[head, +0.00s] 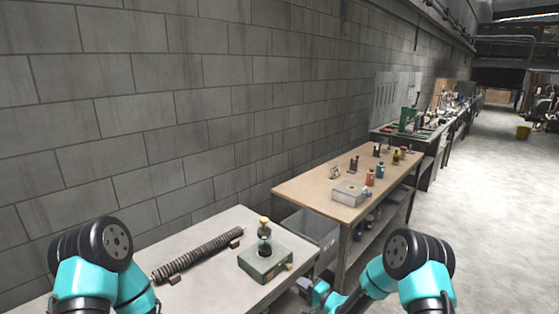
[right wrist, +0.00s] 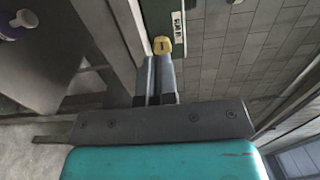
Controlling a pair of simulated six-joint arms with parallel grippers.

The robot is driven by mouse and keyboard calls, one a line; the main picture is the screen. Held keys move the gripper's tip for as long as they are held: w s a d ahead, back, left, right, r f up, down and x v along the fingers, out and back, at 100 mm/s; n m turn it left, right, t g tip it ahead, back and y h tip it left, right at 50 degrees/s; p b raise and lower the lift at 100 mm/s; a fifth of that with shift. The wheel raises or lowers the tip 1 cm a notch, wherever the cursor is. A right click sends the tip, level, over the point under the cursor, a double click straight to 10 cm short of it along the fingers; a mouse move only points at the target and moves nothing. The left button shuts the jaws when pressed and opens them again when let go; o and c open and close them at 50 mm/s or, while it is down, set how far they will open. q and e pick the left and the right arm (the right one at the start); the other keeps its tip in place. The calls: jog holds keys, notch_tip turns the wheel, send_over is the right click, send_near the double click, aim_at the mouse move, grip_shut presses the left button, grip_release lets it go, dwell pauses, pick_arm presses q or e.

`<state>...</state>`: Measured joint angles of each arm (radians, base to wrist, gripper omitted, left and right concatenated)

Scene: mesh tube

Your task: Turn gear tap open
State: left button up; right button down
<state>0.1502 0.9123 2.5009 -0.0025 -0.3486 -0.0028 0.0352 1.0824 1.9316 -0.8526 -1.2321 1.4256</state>
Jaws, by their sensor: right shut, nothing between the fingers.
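A grey-green block (head: 265,265) sits on the near pale table, with a dark upright fitting (head: 264,244) and a yellow cap (head: 264,221) on top. A small yellow knob (head: 289,266) sticks out from its right side; I cannot tell which part is the gear tap. My right gripper (head: 305,284) is low, to the right of the block, beyond the table edge. In the right wrist view its two fingers (right wrist: 158,60) are together and empty, pointing at a yellow knob (right wrist: 162,45); contact cannot be told. My left arm shows at bottom left, but its gripper is out of view.
A dark ribbed tube (head: 198,254) lies left of the block on small brown supports. A wooden-topped bench (head: 310,185) with bottles and a grey box (head: 349,193) stands further back. A grey bin (head: 310,232) is beneath it. A block wall runs along the left.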

aim_at(288, 267)
jog(key=shift+a, duration=0.1)
jog(key=shift+x, duration=3.05)
jog(key=shift+w+r, duration=0.1)
jog(key=shift+w, duration=0.1)
jog(key=shift+a, duration=0.15)
jog(key=shift+f, duration=0.25)
